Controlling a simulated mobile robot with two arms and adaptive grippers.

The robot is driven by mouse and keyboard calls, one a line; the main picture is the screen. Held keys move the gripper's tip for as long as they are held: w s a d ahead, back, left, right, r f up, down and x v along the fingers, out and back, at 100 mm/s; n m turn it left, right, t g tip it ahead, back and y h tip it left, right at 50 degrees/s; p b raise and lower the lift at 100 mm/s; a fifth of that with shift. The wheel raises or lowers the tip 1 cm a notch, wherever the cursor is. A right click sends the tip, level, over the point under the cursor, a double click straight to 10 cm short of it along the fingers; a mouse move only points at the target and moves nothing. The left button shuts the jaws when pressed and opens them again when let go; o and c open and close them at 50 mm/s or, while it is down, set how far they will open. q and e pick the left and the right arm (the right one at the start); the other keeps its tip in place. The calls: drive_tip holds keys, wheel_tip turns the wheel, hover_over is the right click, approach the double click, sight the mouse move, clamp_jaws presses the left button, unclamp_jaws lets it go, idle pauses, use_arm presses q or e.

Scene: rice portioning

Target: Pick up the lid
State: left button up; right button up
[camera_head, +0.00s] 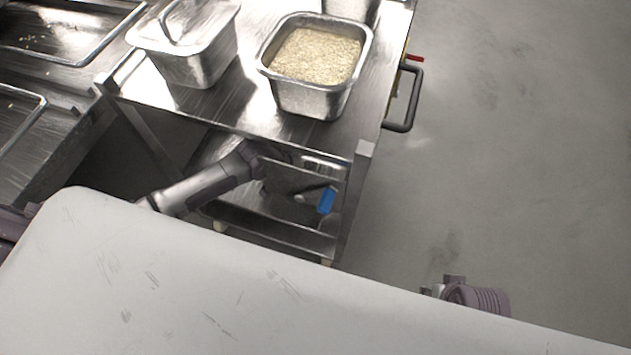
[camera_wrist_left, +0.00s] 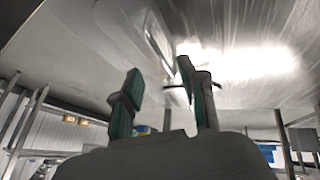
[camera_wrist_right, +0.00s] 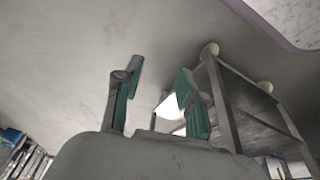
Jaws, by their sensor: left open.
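The lid (camera_head: 209,17) is a metal cover with a raised handle (camera_head: 166,28). It sits on the left steel container (camera_head: 194,68) on the steel table, at the top of the head view. My left arm reaches in from the left, lower than the tabletop's front edge in the picture, well apart from the lid. My left gripper (camera_wrist_left: 158,68) shows in its wrist view with its fingers apart and nothing between them. My right gripper (camera_wrist_right: 160,68) is also open and empty. In the head view, part of my right arm shows at lower right, over the floor.
A steel container (camera_head: 305,101) of rice (camera_head: 315,55) stands right of the lidded one. The table (camera_head: 240,112) has a dark side handle (camera_head: 415,100). A blue object (camera_head: 327,199) shows below the tabletop. A sink edge is at left. The floor at right is clear.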

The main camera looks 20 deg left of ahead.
sight(321, 166)
use_arm(q)
drive_tip(key=b+x, duration=0.2)
drive_tip(key=x, duration=0.2)
drive_tip(key=shift+w+a+f, duration=0.1)
drive_tip(key=shift+w, duration=0.1)
drive_tip(key=shift+w+d+f, duration=0.2)
drive_tip(key=shift+w+f, duration=0.05)
drive_tip(key=shift+f, duration=0.2)
clamp_jaws()
use_arm(e)
drive_tip(key=v, duration=0.6)
drive_tip(key=shift+r, duration=0.4)
drive_tip(key=shift+d, duration=0.1)
